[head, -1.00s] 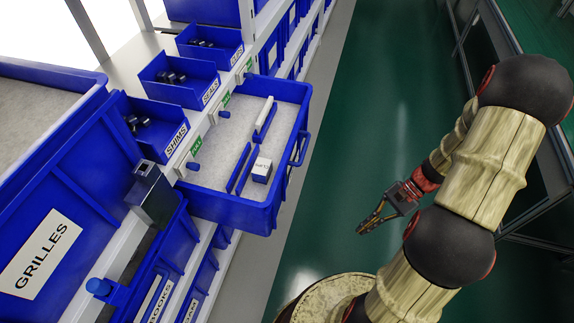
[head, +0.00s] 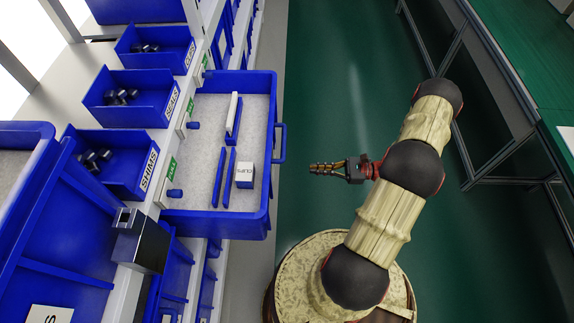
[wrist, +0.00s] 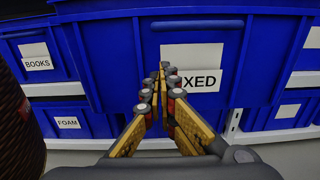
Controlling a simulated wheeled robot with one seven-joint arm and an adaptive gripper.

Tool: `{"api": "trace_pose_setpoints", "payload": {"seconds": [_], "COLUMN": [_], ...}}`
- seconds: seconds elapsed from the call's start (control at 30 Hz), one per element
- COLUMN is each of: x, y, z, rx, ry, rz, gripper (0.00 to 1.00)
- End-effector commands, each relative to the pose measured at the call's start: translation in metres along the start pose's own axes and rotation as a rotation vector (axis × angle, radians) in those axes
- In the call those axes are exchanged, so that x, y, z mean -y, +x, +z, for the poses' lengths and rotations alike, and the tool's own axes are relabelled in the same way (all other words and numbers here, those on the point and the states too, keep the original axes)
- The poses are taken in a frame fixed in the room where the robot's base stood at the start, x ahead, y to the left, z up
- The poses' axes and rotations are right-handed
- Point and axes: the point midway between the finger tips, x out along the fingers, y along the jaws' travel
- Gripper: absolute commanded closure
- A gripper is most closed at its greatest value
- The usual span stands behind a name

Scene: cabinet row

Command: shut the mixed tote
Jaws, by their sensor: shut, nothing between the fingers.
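The mixed tote (head: 251,212) is a blue open-topped bin pulled out of the row into the aisle. A white box marked CLIPS (head: 245,175), blue dividers (head: 223,178) and a white strip lie inside it. Its handle (head: 281,143) faces the aisle. My gripper (head: 312,169) is shut and empty, in the aisle to the right of the tote, apart from it and pointing at its front. In the wrist view the tote's front (wrist: 245,50) fills the upper middle. Its label ends in "XED" (wrist: 208,80), partly hidden by my fingers.
Small bins marked SEALS (head: 130,95) and SHIMS (head: 112,160) stand on the shelf left of the tote. Totes marked BOOKS (wrist: 35,56) and FOAM (wrist: 70,123) sit at left in the wrist view. A dark-framed bench (head: 520,110) stands at right; green floor between is clear.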

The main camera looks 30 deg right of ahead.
Motion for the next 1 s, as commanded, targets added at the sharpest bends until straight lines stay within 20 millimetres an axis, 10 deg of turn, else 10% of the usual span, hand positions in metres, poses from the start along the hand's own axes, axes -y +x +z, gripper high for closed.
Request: {"api": "trace_pose_setpoints", "payload": {"seconds": [0.6, 1.0], "x": [-0.002, -0.001], "y": [0.108, 0.137], "z": [-0.003, -0.001], "rx": [-0.002, -0.003], "ry": [0.000, -0.001], "rz": [0.009, 0.004], "gripper": [1.00, 1.00]}}
